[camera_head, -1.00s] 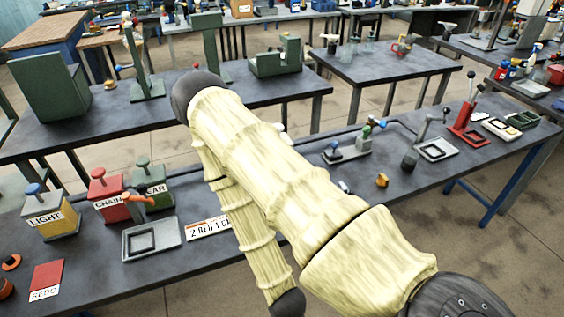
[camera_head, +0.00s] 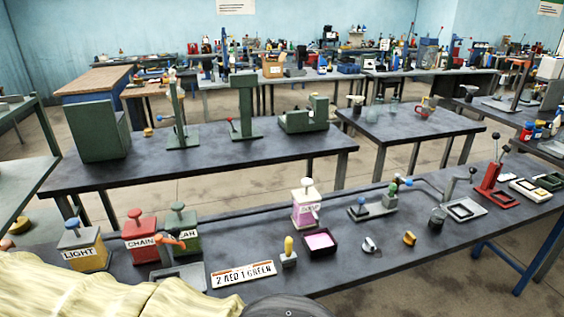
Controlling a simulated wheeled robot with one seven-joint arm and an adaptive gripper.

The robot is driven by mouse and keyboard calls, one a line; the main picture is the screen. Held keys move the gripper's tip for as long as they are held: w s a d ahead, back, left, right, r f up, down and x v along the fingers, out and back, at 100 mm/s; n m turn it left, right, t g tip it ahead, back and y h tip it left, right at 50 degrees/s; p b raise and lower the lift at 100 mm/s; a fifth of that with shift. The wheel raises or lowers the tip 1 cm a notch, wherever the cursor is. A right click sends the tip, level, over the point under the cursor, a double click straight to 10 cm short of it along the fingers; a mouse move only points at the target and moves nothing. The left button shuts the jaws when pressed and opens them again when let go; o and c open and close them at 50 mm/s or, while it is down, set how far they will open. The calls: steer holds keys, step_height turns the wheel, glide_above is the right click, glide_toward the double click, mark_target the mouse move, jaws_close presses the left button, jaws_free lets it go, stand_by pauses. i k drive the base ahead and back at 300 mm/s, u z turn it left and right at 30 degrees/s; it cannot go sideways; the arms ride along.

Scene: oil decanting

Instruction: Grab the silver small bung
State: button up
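A small silver bung (camera_head: 370,245), pale with a dark part beside it, lies on the near dark workbench (camera_head: 350,272), right of the middle. A small yellow-orange bung (camera_head: 409,239) sits just to its right, apart from it. My gripper is not in view. Only my arm in its pale yellow sleeve shows, across the bottom left, with a dark rounded part of it at the bottom middle. Neither touches the silver bung as seen here.
A dark tray with pink contents (camera_head: 320,241) and a pink-and-white can (camera_head: 305,206) stand left of the bungs. A dark cup (camera_head: 437,217) stands right.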

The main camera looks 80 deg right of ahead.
mark_target(368, 247)
steer(key=u, duration=0.1)
steer(key=k, duration=1.8)
steer(key=z, duration=1.75)
